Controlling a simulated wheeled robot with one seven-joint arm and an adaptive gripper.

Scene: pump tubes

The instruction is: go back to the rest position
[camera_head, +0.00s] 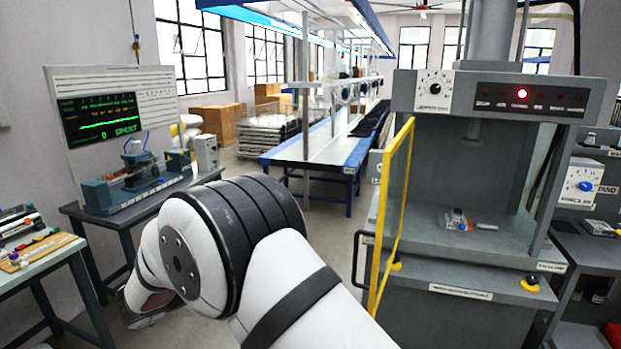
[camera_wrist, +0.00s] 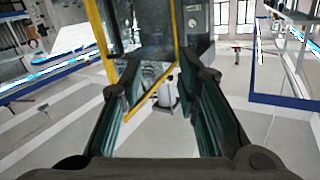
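My gripper (camera_wrist: 164,88) shows in the wrist view with its two dark fingers spread apart and nothing between them.
A bench with a green-screen tester (camera_head: 100,115) stands left of my arm. A table with small parts (camera_head: 30,250) is at the far left. A long blue-edged bench (camera_head: 315,150) runs behind. Control boxes (camera_head: 580,186) stand at the right. Open floor lies between.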

